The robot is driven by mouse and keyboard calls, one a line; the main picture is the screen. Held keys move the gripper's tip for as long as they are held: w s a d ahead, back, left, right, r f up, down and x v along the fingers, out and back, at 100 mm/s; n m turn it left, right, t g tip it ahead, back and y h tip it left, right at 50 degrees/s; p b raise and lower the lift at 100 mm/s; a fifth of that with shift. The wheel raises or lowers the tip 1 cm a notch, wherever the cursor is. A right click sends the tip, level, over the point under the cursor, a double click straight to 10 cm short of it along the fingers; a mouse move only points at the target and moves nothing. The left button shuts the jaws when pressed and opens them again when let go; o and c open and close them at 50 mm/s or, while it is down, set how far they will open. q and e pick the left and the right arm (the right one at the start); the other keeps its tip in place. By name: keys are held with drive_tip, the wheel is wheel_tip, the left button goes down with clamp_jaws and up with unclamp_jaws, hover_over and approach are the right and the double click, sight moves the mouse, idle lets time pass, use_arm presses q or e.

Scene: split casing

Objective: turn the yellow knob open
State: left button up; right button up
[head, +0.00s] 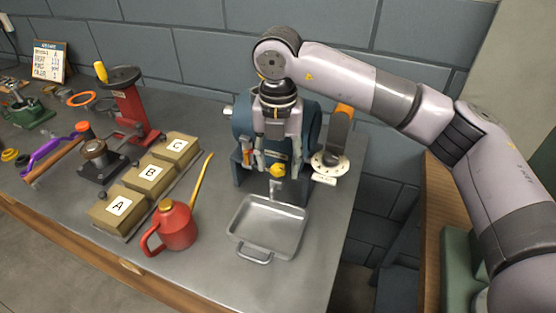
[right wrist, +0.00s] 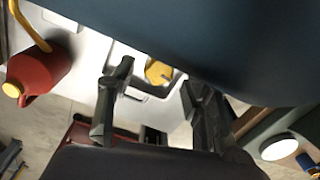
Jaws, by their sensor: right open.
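The yellow knob (head: 278,170) sits low on the front of the dark blue casing (head: 241,117), above the metal tray. My right gripper (head: 274,162) points down in front of the casing, its two fingers spread with the knob between them in the picture. In the right wrist view the knob (right wrist: 158,72) shows between the open fingertips (right wrist: 157,80), farther off than they are. I cannot tell whether a finger touches it. My left gripper is not in view.
An empty metal tray (head: 242,238) stands below the knob. A red oil can (head: 177,228) is left of it, beside boxes A (head: 118,208), B (head: 150,176) and C (head: 177,146). A white dial (head: 330,166) is right of the casing.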

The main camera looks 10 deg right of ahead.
sight(278, 167)
wheel_tip(278, 167, up, 12)
drive_tip(key=shift+f, duration=0.15)
idle(0.3)
